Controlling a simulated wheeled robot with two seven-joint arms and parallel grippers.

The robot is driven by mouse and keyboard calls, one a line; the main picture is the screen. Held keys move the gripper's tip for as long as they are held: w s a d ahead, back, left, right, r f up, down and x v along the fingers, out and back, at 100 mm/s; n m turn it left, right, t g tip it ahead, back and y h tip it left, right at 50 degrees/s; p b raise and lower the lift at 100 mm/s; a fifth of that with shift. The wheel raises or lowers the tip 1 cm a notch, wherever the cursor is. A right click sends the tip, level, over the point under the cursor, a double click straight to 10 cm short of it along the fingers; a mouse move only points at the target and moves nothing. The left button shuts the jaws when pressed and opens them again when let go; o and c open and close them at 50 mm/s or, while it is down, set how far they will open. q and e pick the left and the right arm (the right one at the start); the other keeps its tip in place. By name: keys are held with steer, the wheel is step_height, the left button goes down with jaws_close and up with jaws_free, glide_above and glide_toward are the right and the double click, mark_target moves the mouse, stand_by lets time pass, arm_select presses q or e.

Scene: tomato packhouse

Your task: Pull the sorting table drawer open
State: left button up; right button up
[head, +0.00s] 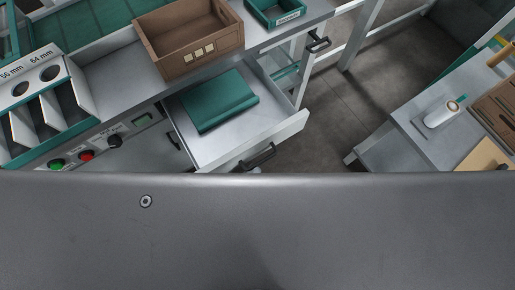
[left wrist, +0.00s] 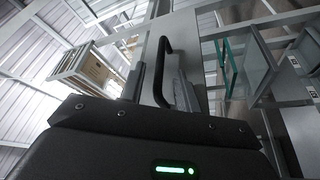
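The sorting table drawer (head: 270,130) stands pulled out from the table in the head view, its inside showing. A flat teal item (head: 218,101) lies in it. The drawer's black bar handle (head: 258,156) is on its pale front. The handle also shows in the left wrist view (left wrist: 161,62). My left gripper (left wrist: 160,82) has its two grey fingers apart, one on each side of the handle, with gaps visible beside the bar. In the head view the left gripper is mostly hidden behind my own grey body. My right gripper does not show.
A brown crate (head: 190,58) and a small teal crate (head: 275,12) stand on the tabletop. A panel with buttons (head: 88,155) is at the left. A side table (head: 418,138) with a white roll (head: 442,114) is at the right. Floor (head: 345,110) between is clear.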

arm_select(q)
steer(key=b+v, duration=0.1)
steer(key=v, duration=0.6)
stand_by(0.4)
steer(key=s+a+f+m+g+y, duration=0.2)
steer(key=f+g+y, duration=0.1)
steer(key=f, duration=0.7)
steer(key=s+a+f+m+g+y, duration=0.2)
steer(key=s+a+f+m+g, duration=0.1)
steer(key=f, duration=0.7)
steer(key=s+a+f+g+y, duration=0.4)
steer(key=a+f, duration=0.4)
steer(key=f, duration=0.1)
steer(key=s+a+f+m+g+y, duration=0.1)
steer(key=s+a+f+g+y, duration=0.2)
steer(key=a+f, duration=0.5)
steer(key=shift+s+f+g+y, duration=0.4)
steer(key=shift+s+f+g, duration=0.5)
steer(key=shift+s+f, duration=0.45)
